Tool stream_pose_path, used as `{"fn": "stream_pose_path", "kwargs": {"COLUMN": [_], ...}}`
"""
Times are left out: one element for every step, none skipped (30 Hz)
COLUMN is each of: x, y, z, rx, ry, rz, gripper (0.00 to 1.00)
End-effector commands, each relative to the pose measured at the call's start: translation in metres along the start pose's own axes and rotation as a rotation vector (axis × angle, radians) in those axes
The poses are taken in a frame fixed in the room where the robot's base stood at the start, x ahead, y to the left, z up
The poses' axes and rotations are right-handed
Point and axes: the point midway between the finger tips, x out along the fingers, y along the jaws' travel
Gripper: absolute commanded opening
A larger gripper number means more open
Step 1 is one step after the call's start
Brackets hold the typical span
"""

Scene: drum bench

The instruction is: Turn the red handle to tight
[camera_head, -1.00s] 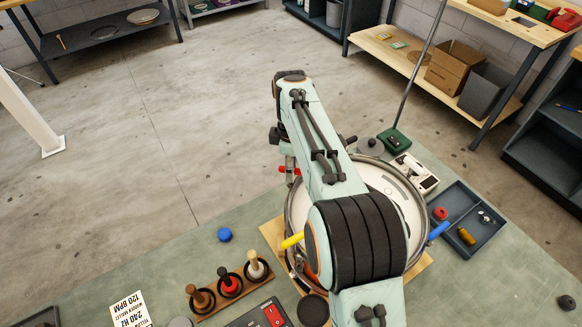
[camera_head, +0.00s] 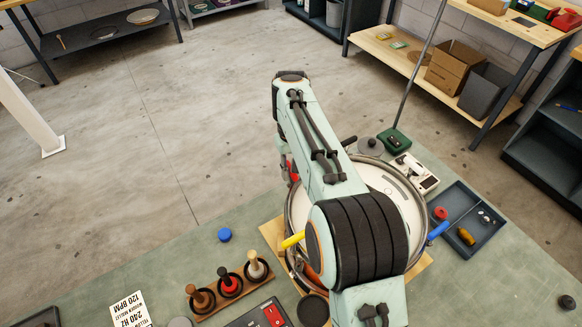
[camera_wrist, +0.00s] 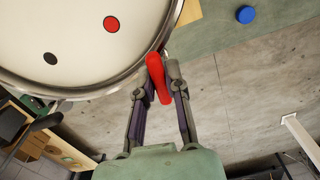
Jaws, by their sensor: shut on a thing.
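The red handle (camera_wrist: 156,78) is at the drum's rim in the wrist view. My gripper (camera_wrist: 158,82) is shut on it, with one finger on each side. In the head view a small red part of the handle (camera_head: 292,171) shows beside my wrist, and my fingers are mostly hidden there. The drum (camera_wrist: 80,40) has a pale head with a red dot and a black dot, and a metal rim. In the head view my arm covers much of the drum (camera_head: 400,190). No mark for tight is readable.
A yellow handle (camera_head: 292,241) and a blue handle (camera_head: 438,230) stick out from the drum's rim. A wooden rack (camera_head: 232,291) with several mallets stands at the front left. A blue puck (camera_head: 224,235) lies on the bench. A dark tray (camera_head: 468,245) sits at the right.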

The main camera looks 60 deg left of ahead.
Motion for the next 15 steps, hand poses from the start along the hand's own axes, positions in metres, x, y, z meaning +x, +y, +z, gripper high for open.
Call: {"fn": "stream_pose_path", "kwargs": {"x": [0.0011,0.0011,0.0011,0.0011,0.0012,0.0012,0.0012,0.0012,0.0013,0.0013,0.0013,0.0013,0.0014,0.0014,0.0014], "y": [-0.0002,-0.0001,0.0000,0.0000,0.0000,0.0000,0.0000,-0.0001,-0.0003,-0.0003,-0.0003,-0.0003,-0.0003,-0.0002,-0.0002], "z": [0.0005,0.0005,0.0005,0.0006,0.0006,0.0006,0.0006,0.0006,0.0006,0.0006,0.0006,0.0006,0.0006,0.0007,0.0007], "rx": [0.043,0.072,0.111,0.139,0.166,0.205,0.234,0.262,0.300,0.328,0.357,0.394,0.423,0.452,0.490], "ry": [-0.003,-0.003,-0.003,-0.003,-0.003,-0.004,-0.004,-0.004,-0.004,-0.004,-0.004,-0.004,-0.004,-0.004,-0.004], "rz": [-0.001,-0.001,-0.001,-0.001,-0.001,0.000,0.000,-0.001,-0.001,-0.001,-0.001,-0.001,-0.001,0.000,0.000], "gripper": [0.00,0.00,0.00,0.00,0.00,0.00,0.00,0.00,0.00,0.00,0.00,0.00,0.00,0.00,0.00]}}
